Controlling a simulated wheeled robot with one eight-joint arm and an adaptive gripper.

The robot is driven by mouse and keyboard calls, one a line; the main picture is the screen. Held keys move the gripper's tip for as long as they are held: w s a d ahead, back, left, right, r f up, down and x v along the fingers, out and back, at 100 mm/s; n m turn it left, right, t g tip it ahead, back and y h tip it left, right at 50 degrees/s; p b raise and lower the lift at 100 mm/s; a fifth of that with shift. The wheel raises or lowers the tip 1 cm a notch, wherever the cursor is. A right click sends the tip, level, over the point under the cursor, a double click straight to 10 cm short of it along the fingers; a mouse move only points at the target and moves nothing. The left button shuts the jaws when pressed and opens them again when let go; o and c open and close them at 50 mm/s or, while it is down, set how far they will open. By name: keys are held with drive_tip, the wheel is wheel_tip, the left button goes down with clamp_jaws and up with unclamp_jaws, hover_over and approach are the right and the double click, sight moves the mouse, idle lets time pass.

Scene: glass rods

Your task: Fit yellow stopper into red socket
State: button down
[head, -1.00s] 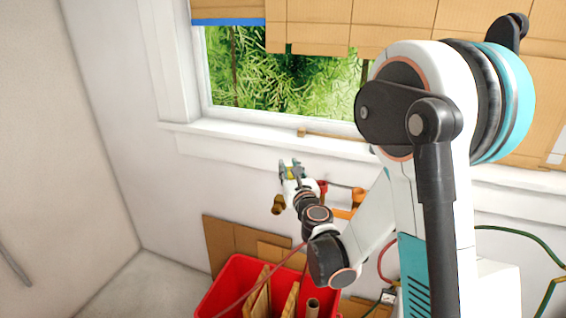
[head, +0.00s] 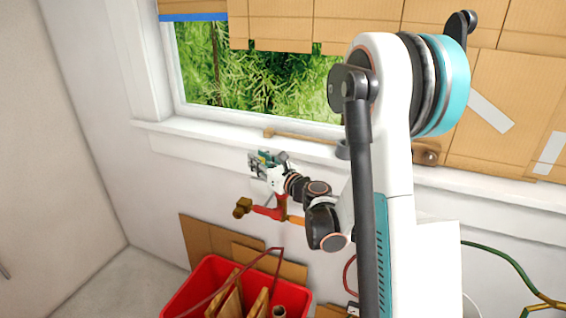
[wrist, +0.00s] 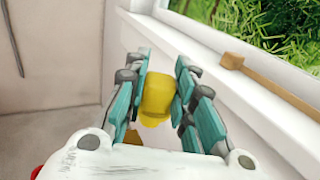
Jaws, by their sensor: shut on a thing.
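My gripper (wrist: 160,95) is shut on the yellow stopper (wrist: 156,98), a rounded block between the teal finger pads in the wrist view. In the head view my gripper (head: 262,162) is just below the window sill, held out from the wall; the stopper is too small there to make out well. A red pipe fitting (head: 270,211), likely the red socket, is on the wall below my gripper, with a brass end piece (head: 242,207) on its left. My wrist partly covers its upper part, and its opening cannot be made out. The stopper and red fitting appear apart.
The window sill (head: 210,138) runs behind my gripper, with a wooden stick (head: 300,138) on it. A red bin (head: 195,288) with cardboard pieces stands below. Brown cardboard (head: 205,242) leans on the wall. The wall left of the fitting is clear.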

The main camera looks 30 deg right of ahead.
drive_tip(key=s+d+n+y, duration=0.1)
drive_tip(key=s+d, duration=0.3)
drive_tip(key=d, duration=0.2)
drive_tip(key=shift+w+f+b, duration=0.15)
drive_tip(key=shift+f+b, duration=0.85)
drive_tip(key=shift+f, duration=0.5)
drive_tip(key=shift+w+f+b, duration=0.15)
drive_tip(key=shift+f+b, duration=0.8)
drive_tip(key=shift+f, duration=0.55)
drive_tip(key=shift+s+b, duration=0.15)
drive_tip(key=shift+b, duration=0.2)
drive_tip(key=shift+f+b, duration=0.6)
drive_tip(key=c, duration=1.6)
unclamp_jaws()
drive_tip(key=shift+c, duration=0.2)
drive_tip(key=shift+b+v, duration=0.9)
drive_tip(key=shift+v, duration=4.65)
drive_tip(key=shift+d+r, duration=0.15)
drive_tip(key=shift+r, duration=0.05)
